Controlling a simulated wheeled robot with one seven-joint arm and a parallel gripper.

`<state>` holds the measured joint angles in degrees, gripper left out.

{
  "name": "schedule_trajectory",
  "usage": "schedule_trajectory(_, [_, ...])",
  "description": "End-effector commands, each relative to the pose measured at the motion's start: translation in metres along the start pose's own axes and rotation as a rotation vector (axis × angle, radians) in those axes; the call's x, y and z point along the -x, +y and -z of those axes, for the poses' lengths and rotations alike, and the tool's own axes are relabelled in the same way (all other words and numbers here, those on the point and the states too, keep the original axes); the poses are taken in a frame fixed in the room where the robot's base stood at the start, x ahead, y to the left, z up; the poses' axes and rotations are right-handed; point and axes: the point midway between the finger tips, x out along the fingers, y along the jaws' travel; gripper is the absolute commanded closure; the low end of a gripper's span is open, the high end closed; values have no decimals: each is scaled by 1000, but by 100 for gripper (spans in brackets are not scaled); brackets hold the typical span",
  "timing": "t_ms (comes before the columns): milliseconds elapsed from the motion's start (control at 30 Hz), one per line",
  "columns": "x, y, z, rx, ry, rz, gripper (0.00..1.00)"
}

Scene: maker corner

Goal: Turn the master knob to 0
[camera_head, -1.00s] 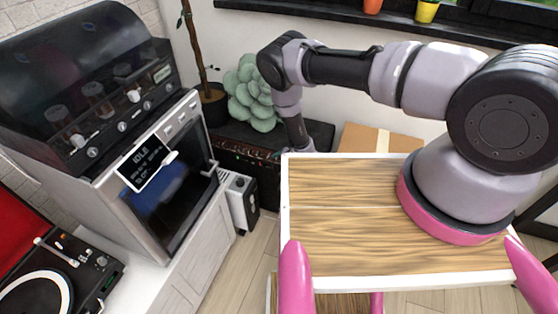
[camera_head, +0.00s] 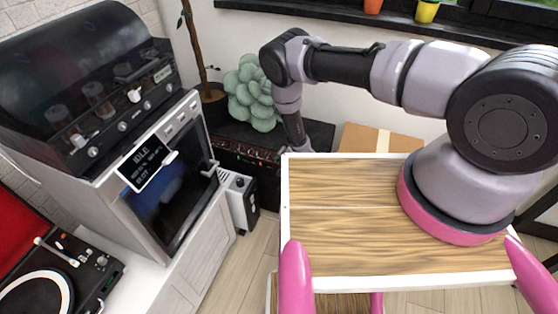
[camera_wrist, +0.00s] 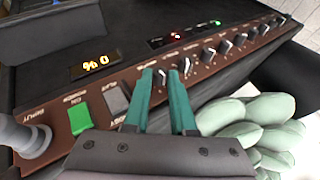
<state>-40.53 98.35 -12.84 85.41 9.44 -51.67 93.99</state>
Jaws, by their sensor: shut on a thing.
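The amplifier shows its brown front panel (camera_wrist: 125,90) in the wrist view, appearing upside down, with a row of dark knobs. My gripper (camera_wrist: 161,76) has its two teal fingers shut on one knob (camera_wrist: 160,84), whose label I cannot read. An orange lit display (camera_wrist: 94,65) on the panel reads 0 %, upside down. In the head view the amplifier (camera_head: 268,134) stands on the floor by the wall, its front partly hidden by my arm; the gripper itself is hidden there.
A green switch (camera_wrist: 79,119) and a grey switch (camera_wrist: 117,98) sit left of the held knob. A pale green plant (camera_wrist: 255,125) is close to my gripper. An oven-like machine (camera_head: 155,190) stands left in the head view; a cardboard box (camera_head: 380,138) is behind my wooden top.

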Motion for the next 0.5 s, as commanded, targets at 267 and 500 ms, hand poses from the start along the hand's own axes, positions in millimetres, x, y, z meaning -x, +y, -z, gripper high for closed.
schedule_trajectory(267, [0, -8, -1, 73, 5, -174, 100])
schedule_trajectory(500, [-3, -15, -4, 177, 11, -377, 100])
